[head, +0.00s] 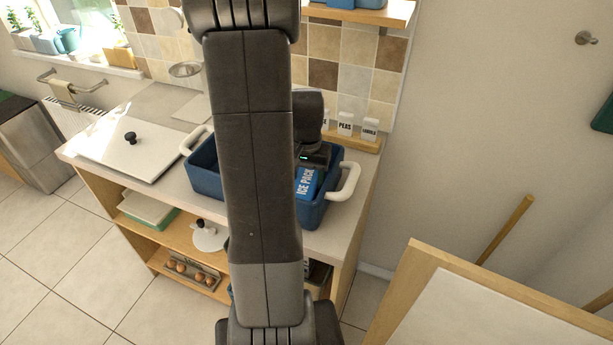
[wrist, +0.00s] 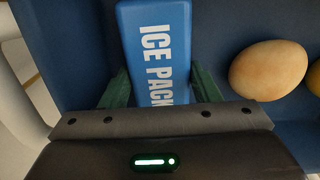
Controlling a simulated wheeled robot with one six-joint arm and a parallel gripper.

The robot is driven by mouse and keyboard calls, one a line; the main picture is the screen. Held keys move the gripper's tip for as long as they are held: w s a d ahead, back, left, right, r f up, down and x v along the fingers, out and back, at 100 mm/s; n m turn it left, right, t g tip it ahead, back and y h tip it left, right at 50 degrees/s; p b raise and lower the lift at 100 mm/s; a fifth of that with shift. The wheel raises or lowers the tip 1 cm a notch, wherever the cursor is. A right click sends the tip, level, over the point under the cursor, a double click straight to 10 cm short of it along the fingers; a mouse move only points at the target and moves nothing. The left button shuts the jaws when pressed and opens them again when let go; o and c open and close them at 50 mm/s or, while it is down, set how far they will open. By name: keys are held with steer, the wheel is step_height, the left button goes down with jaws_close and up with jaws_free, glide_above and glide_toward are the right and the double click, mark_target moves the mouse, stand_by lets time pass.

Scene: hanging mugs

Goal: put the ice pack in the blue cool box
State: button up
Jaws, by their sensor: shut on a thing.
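The blue ice pack (head: 307,182), with white lettering, is between the fingers of my gripper (head: 312,166). In the wrist view, the ice pack (wrist: 155,40) lies between the two green fingers of my gripper (wrist: 158,88), which is shut on it. The blue cool box (head: 204,180) stands open on the counter, with white handles at both ends. The ice pack is at the right part of the box, within its outline in both views. I cannot tell whether it touches the floor of the box (wrist: 80,50). My arm hides the middle of the box.
A brown egg-like thing (wrist: 268,70) lies in the box right of the ice pack, with a yellowish one (wrist: 315,78) at the picture's edge. A white lid (head: 135,150) with a dark knob lies left on the counter. White jars (head: 345,124) stand behind the box.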

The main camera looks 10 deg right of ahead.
steer(key=shift+f, duration=0.25)
stand_by(0.3)
steer(key=o, duration=1.3)
step_height(320, 180, up, 14)
steer(key=shift+f+b, duration=0.1)
steer(key=shift+b, duration=0.35)
step_height(320, 180, down, 13)
steer(key=shift+f+p, duration=0.2)
steer(key=shift+p, duration=0.25)
steer(key=shift+f+b, duration=0.25)
steer(key=shift+b, duration=0.05)
